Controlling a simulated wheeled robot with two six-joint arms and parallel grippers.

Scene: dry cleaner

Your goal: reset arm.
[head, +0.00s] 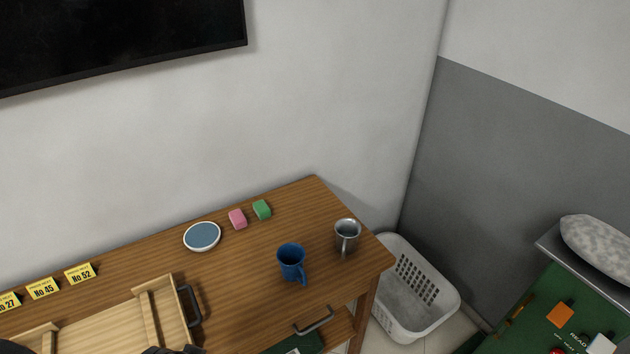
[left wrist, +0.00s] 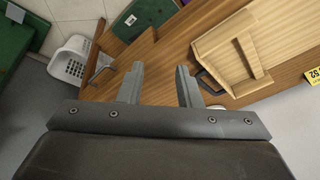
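My left gripper (left wrist: 160,85) shows in the left wrist view with its two fingers apart and nothing between them. It is over the front part of the wooden table (head: 240,270), between the open drawer's side and the wooden tray (head: 90,325). The tray also shows in the left wrist view (left wrist: 225,55), to the right of the fingers. In the head view only a small dark part, perhaps of my arm, shows at the bottom edge by the tray. My right gripper is in neither view.
On the table are a blue mug (head: 291,262), a metal cup (head: 347,235), a pink block (head: 237,219), a green block (head: 262,210), a round dish (head: 202,237) and yellow number cards (head: 81,273). A white basket (head: 415,290) stands right of the table. A green board (head: 560,315) is at right.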

